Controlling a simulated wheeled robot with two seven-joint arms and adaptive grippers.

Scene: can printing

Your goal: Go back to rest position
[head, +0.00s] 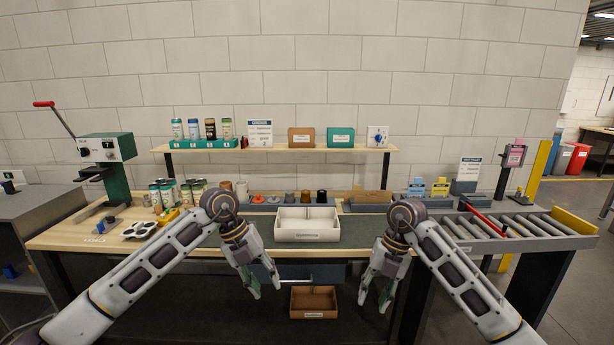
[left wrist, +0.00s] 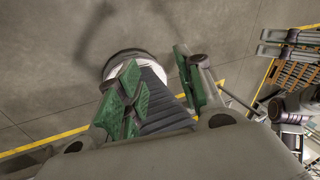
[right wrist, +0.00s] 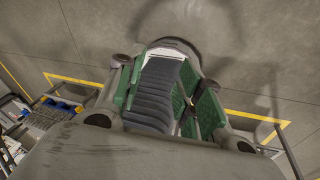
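My left gripper (head: 265,287) hangs in front of the workbench, pointing down and away from it. Its green-padded fingers stand apart with nothing between them, and they also show apart in the left wrist view (left wrist: 160,95). My right gripper (head: 373,301) hangs in front of the bench on the other side, at about the same height. Its green-padded fingers also stand apart and empty, as the right wrist view (right wrist: 170,95) shows. Neither gripper touches any object.
The workbench (head: 80,238) holds a white tray (head: 307,236), several cans (head: 166,192) and a green press (head: 107,150). A brown bin (head: 313,303) sits low between my grippers. A shelf (head: 270,149) stands behind, and a roller conveyor (head: 505,226) at the right.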

